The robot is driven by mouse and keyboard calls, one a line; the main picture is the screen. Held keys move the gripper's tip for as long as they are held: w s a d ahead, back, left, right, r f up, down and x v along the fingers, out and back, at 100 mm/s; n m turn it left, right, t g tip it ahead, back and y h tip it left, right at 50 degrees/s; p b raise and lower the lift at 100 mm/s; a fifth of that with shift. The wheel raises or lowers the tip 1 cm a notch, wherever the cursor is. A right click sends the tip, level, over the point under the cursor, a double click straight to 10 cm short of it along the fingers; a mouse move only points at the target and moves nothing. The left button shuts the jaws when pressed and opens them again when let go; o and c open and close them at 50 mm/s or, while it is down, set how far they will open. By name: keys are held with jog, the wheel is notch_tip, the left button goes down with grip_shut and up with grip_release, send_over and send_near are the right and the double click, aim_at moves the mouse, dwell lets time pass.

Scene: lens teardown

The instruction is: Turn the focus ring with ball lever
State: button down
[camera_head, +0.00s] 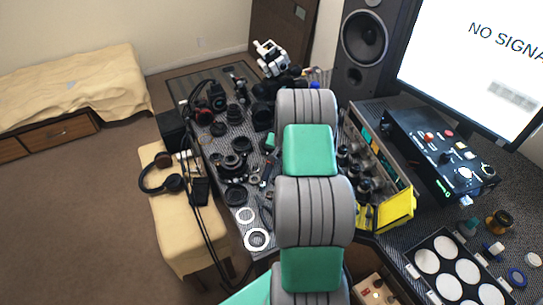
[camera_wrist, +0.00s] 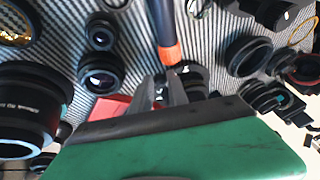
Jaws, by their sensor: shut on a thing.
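My gripper (camera_wrist: 168,92) shows in the wrist view, its two grey fingers close together beyond the green body. They are shut on a small part between their tips, which looks like the ball lever (camera_wrist: 160,91), though it is mostly hidden. A dark lens part with a ring (camera_wrist: 193,79) lies directly behind and right of the fingertips. I cannot tell clearly whether this is the focus ring. In the head view my own arm covers the gripper and the place where it works.
A tool with a dark handle and orange end (camera_wrist: 170,52) lies just beyond the fingertips. Lens barrels (camera_wrist: 100,72) and rings (camera_wrist: 248,54) crowd the striped mat on both sides. A large black lens (camera_wrist: 30,108) stands close left. A red object (camera_wrist: 108,106) lies beside the gripper.

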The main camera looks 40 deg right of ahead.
jog(key=shift+d+r, duration=0.1)
jog(key=shift+d, duration=0.15)
jog(key=c, duration=1.5)
grip_release()
jog(key=shift+d, duration=0.1)
jog(key=shift+c, duration=0.2)
jog(key=shift+o, duration=1.3)
jog(key=shift+a, duration=0.2)
jog(key=b+v, duration=0.1)
jog(key=v, duration=0.6)
jog(key=shift+r, duration=0.3)
jog(key=shift+s, duration=0.15)
jog(key=shift+c, duration=0.3)
